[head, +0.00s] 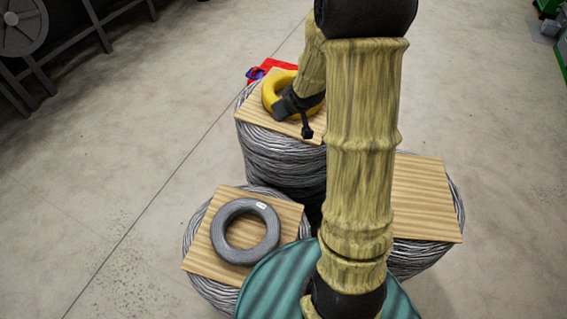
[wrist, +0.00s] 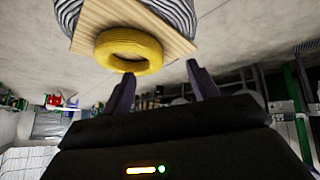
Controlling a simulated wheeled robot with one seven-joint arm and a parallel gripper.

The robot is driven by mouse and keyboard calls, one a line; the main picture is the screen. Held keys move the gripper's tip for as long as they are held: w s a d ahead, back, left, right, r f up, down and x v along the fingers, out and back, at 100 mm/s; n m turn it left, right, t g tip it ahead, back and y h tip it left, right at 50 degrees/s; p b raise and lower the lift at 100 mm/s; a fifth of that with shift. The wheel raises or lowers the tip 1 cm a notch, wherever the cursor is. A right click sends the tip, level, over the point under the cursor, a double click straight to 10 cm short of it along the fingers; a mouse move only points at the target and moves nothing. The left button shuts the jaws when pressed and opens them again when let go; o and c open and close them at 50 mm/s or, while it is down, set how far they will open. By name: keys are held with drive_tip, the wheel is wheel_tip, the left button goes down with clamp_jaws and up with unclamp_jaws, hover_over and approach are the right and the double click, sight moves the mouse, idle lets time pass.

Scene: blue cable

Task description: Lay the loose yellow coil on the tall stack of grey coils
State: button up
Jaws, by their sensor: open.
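The yellow coil (head: 270,92) lies flat on a wooden board (head: 252,112) on top of the tall stack of grey coils (head: 275,160) at the back. My arm and gripper hide its right part in the head view. The whole ring of the yellow coil (wrist: 128,37) shows in the wrist view, on the board and just past the fingertips. My gripper (head: 296,115) is at the coil's near right side, and in the wrist view its two fingers (wrist: 160,70) stand apart with nothing between them. I cannot tell if a finger touches the coil.
A grey coil (head: 219,235) lies on a board on a lower stack at front left. Another board-topped stack (head: 425,200) at right is bare where visible. A teal round top (head: 270,285) is at the front. Red and blue items (head: 256,73) show behind the tall stack. Floor at left is clear.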

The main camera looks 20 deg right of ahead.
drive_tip(key=s+a+r+m+g, duration=0.1)
drive_tip(key=s+a, duration=0.3)
drive_tip(key=s, duration=0.6)
drive_tip(key=s+a+r+m+g, duration=0.1)
drive_tip(key=s+a, duration=0.4)
drive_tip(key=s, duration=0.5)
drive_tip(key=r+g, duration=0.1)
drive_tip(key=g, duration=0.1)
drive_tip(key=shift+g+y, duration=0.3)
drive_tip(key=shift+a, duration=0.1)
